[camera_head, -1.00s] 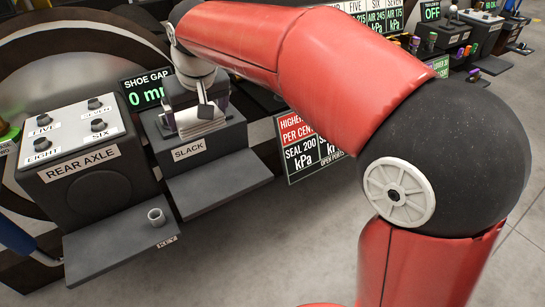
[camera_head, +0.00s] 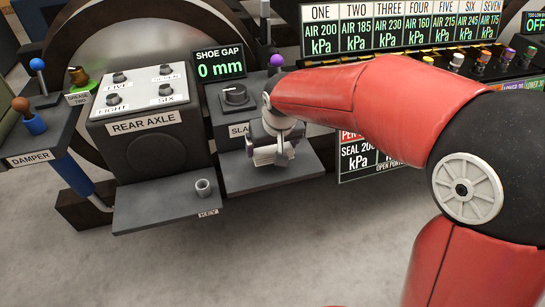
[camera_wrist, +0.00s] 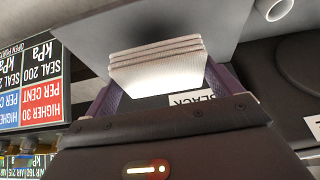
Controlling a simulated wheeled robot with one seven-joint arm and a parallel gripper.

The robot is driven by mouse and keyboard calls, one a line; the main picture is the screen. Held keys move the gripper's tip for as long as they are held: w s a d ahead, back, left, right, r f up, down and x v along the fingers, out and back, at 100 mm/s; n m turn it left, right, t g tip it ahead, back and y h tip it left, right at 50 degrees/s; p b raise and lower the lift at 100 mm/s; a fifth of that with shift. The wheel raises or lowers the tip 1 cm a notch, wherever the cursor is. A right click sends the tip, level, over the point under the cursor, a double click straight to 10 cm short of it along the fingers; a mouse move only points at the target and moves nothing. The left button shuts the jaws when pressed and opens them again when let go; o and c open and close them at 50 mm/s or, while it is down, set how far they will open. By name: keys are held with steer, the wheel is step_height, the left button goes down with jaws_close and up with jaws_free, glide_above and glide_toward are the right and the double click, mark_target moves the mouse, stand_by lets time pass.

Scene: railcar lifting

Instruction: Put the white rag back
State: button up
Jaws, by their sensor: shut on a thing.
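The white rag (camera_wrist: 157,62) is a folded stack of white layers, held between the purple fingers of my gripper (camera_wrist: 160,78) in the wrist view. In the head view my gripper (camera_head: 273,150) is in front of the SLACK box (camera_head: 228,122), above its grey shelf (camera_head: 280,178). A pale edge of the rag shows at the gripper there. The wrist view is turned over, with the grey shelf (camera_wrist: 240,18) beyond the rag. I cannot tell whether the rag touches the shelf. My arm covers part of the SLACK label.
Left of it is the REAR AXLE box (camera_head: 150,145) with several knobs and a KEY shelf (camera_head: 150,208) bearing a small grey cup (camera_head: 203,188). A black dial (camera_head: 235,95) tops the SLACK box. A pressure sign (camera_head: 358,158) stands right. The floor in front is clear.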

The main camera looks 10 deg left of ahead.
mark_target(272, 157)
steer(key=shift+f, duration=2)
steer(key=shift+f+b, duration=0.25)
steer(key=shift+b, duration=0.1)
steer(key=o, duration=0.6)
steer(key=shift+r, duration=0.1)
steer(key=shift+r, duration=0.1)
